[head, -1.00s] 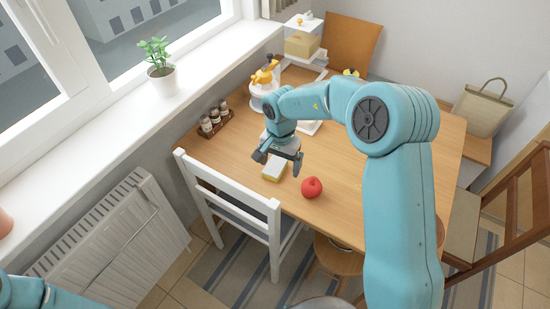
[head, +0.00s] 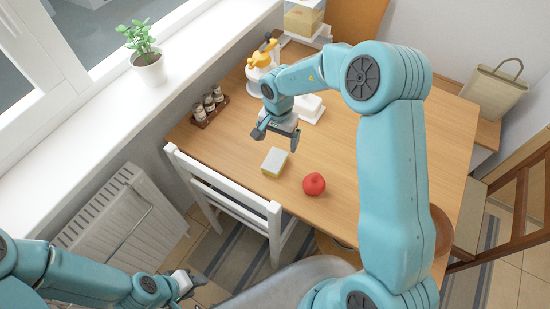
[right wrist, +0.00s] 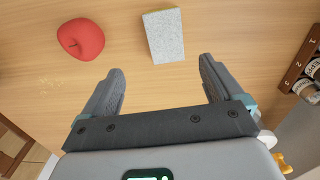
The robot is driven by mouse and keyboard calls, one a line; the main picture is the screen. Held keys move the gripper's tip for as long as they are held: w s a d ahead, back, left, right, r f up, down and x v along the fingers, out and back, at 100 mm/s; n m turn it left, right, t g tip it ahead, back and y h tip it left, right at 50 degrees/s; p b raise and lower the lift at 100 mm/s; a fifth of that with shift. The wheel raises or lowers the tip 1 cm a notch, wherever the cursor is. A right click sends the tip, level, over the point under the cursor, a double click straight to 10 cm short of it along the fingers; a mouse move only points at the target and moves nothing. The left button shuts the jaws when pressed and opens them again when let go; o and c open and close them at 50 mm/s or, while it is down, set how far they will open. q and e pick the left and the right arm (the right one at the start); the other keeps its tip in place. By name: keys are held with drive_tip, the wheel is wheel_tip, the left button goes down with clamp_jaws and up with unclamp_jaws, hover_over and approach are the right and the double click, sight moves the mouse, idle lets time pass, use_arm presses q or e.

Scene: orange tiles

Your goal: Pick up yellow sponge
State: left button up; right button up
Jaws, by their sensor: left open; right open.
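The yellow sponge (head: 274,162) lies flat on the wooden table, near the edge by the white chair. Its pale grey top faces up, with a thin yellow edge showing. In the right wrist view the sponge (right wrist: 164,36) lies beyond the fingertips, roughly centred on the gap between them. My right gripper (head: 276,136) is open and empty above the table, on the far side of the sponge and apart from it. Its spread fingers show in the right wrist view (right wrist: 160,82). My left gripper (head: 190,283) is open, low at the bottom left, away from the table.
A red apple (head: 314,184) sits right of the sponge; it also shows in the right wrist view (right wrist: 80,39). A spice rack (head: 209,105) and a juicer (head: 262,60) stand farther back. A white chair (head: 225,200) borders the table's near left side.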

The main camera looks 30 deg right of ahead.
hover_over(274, 161)
drive_tip(key=f, duration=0.5)
drive_tip(key=shift+s+d+f, duration=0.25)
drive_tip(key=shift+d+f, duration=0.05)
drive_tip(key=shift+f, duration=0.05)
drive_tip(key=shift+s+f, duration=0.2)
drive_tip(key=shift+f, duration=0.3)
drive_tip(key=f, duration=0.3)
drive_tip(key=a+f, duration=0.1)
drive_tip(key=shift+w+f+p, duration=0.3)
drive_tip(key=shift+f, duration=0.05)
drive_tip(key=shift+w+d+f, duration=0.1)
drive_tip(key=shift+d+f, duration=0.1)
drive_tip(key=shift+f, duration=0.15)
drive_tip(key=shift+a+r, duration=0.1)
drive_tip(key=c, duration=1)
